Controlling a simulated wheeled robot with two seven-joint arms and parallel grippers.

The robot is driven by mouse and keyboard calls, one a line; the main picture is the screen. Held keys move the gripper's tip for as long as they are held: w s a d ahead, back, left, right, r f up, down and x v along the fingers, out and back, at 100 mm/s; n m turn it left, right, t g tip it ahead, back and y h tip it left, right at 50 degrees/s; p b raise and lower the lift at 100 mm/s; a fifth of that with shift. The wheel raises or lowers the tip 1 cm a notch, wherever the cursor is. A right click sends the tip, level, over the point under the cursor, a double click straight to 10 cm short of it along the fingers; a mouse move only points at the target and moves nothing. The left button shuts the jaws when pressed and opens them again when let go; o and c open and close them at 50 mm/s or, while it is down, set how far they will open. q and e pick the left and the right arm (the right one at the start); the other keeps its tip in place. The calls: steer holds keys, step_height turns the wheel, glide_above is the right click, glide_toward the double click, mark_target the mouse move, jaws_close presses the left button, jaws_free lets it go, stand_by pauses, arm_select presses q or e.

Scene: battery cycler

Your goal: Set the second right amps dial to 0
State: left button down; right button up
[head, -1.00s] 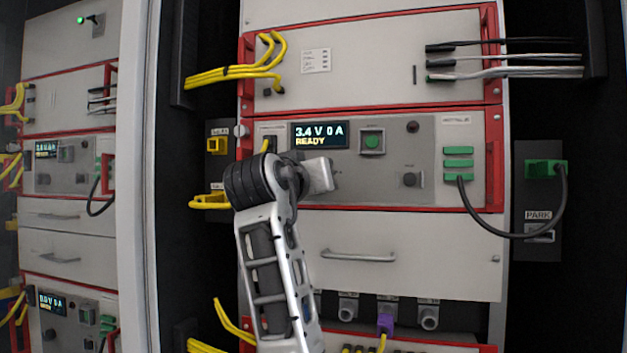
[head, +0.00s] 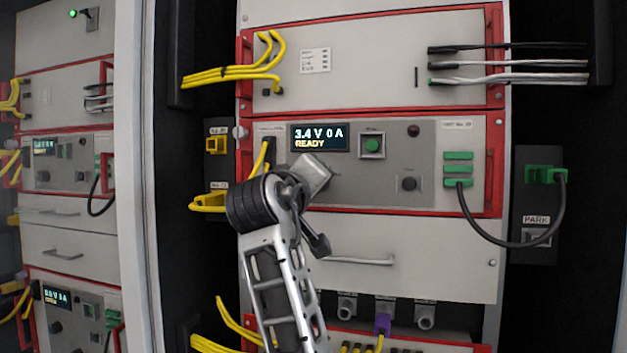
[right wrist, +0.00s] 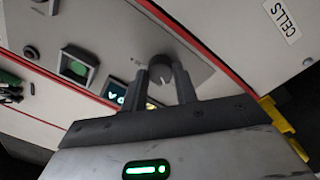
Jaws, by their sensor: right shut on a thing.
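My right gripper (head: 318,172) is at the lower left of the middle unit's grey panel in the head view. In the right wrist view its two fingers (right wrist: 162,74) are shut on a dark round dial (right wrist: 161,66) with a pale pointer mark. My gripper and wrist hide this dial in the head view. The unit's display (head: 319,138) just above reads 3.4 V 0 A and READY. My left gripper is not in view.
A green button (head: 372,145) and another black knob (head: 408,183) are right of my gripper. Yellow cables (head: 259,158) run close on its left. A black cable (head: 480,232) loops to a PARK holder (head: 537,220). A drawer handle (head: 360,260) is below.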

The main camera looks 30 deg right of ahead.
stand_by(0.4)
steer(key=o, duration=1)
steer(key=shift+a, duration=0.1)
steer(key=b+v, duration=0.3)
steer(key=v, duration=1.3)
steer(key=shift+w+f, duration=0.1)
